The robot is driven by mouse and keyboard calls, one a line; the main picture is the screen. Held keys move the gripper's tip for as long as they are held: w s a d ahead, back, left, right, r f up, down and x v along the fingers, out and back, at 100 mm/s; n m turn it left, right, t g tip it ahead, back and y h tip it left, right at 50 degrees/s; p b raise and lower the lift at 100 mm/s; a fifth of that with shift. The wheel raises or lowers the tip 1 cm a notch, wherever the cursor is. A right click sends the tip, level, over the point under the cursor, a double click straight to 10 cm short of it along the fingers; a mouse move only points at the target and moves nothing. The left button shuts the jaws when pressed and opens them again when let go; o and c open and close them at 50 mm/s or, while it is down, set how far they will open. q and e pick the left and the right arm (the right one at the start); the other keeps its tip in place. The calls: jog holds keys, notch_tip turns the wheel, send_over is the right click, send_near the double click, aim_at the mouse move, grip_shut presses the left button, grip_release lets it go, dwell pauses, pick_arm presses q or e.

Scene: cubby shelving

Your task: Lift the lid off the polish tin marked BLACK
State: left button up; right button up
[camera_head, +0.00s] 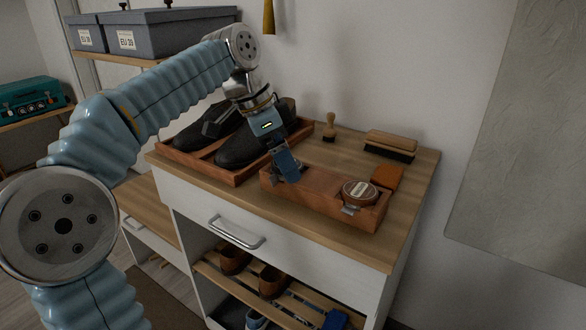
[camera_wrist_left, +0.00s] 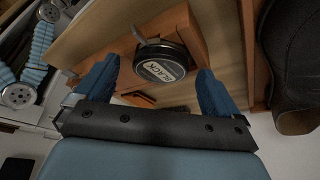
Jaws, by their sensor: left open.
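The polish tin marked BLACK (camera_wrist_left: 161,68) shows in the left wrist view, a round dark tin with a pale label on its lid and a metal piece at its side. It stands in the wooden box (camera_head: 325,203) on the cabinet top. My left gripper (camera_head: 287,166) is open above the left end of this box. In the wrist view its two blue fingers (camera_wrist_left: 156,80) are spread on either side of the tin, with nothing held. In the head view the gripper largely hides this tin. A second tin (camera_head: 360,191) sits at the box's right end; its label is too small to read.
Black shoes (camera_head: 240,147) lie in a wooden tray (camera_head: 197,169) beside the box. A small brush (camera_head: 329,130), a large brush (camera_head: 389,146) and an orange-brown block (camera_head: 387,177) stand behind and right of it. The cabinet top (camera_head: 415,185) is clear near its right edge.

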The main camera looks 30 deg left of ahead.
pick_arm(q)
jog(key=c, duration=1.1)
jog(key=shift+r, duration=0.15)
jog(key=shift+r, duration=0.25)
notch_tip(320, 180, up, 3)
jog(key=shift+f, duration=0.15)
jog(key=s+d+r, duration=0.1)
jog(key=s+r, duration=0.2)
jog(key=s, duration=0.1)
jog(key=s+d+r, duration=0.2)
jog(key=s+r, duration=0.1)
jog(key=s, duration=0.2)
jog(key=s+d+r, duration=0.1)
jog(key=s+r, duration=0.2)
jog(key=s, duration=0.1)
jog(key=shift+s+d+r, duration=0.15)
jog(key=shift+d+r, duration=0.1)
jog(key=shift+d, duration=0.15)
